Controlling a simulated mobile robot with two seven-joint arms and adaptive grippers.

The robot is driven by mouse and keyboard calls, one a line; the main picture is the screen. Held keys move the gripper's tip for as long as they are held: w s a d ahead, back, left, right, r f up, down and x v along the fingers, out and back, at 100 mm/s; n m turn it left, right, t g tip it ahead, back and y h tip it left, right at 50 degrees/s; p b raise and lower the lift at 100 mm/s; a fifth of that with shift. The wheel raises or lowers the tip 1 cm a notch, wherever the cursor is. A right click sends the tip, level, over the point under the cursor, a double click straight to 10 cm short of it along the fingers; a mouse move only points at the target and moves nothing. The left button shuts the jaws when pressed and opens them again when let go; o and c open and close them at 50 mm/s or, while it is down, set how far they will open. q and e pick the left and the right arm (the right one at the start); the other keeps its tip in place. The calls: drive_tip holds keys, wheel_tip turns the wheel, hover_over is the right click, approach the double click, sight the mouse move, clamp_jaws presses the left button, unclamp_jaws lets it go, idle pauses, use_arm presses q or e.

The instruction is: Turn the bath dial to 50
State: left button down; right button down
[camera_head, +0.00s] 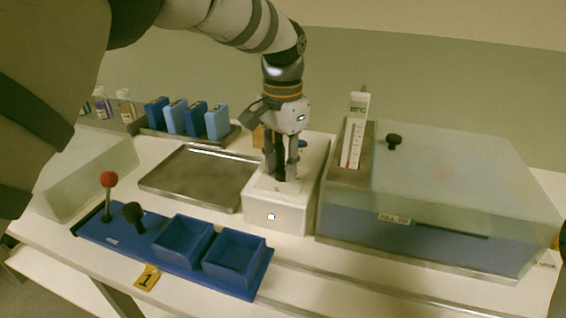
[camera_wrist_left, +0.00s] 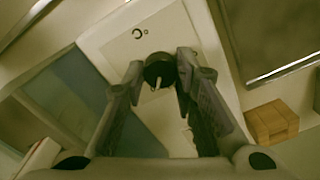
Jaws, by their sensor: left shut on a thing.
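The black dial (camera_wrist_left: 158,72) with a white pointer mark sits on top of a white box (camera_head: 280,213). In the left wrist view the white box (camera_wrist_left: 107,38) carries a printed round mark beside the dial. My left gripper (camera_head: 284,177) points down over the box. In the wrist view its two fingers (camera_wrist_left: 160,75) are closed on opposite sides of the dial. The fingers hide most of the dial in the head view. I cannot read a number at the pointer. The bath (camera_head: 440,230), a blue tank with a clear cover, stands right of the box. My right gripper is not in view.
A thermometer (camera_head: 353,143) stands upright between box and bath. A metal tray (camera_head: 190,177) lies left of the box. Blue bins (camera_head: 234,262) and a red-knobbed lever (camera_head: 108,181) are in front. Blue blocks (camera_head: 194,119) and a wooden block (camera_wrist_left: 272,121) are behind.

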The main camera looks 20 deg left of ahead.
sight(283, 170)
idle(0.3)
use_arm(q)
drive_tip(key=c, duration=1.3)
unclamp_jaws()
wheel_tip(283, 170, up, 12)
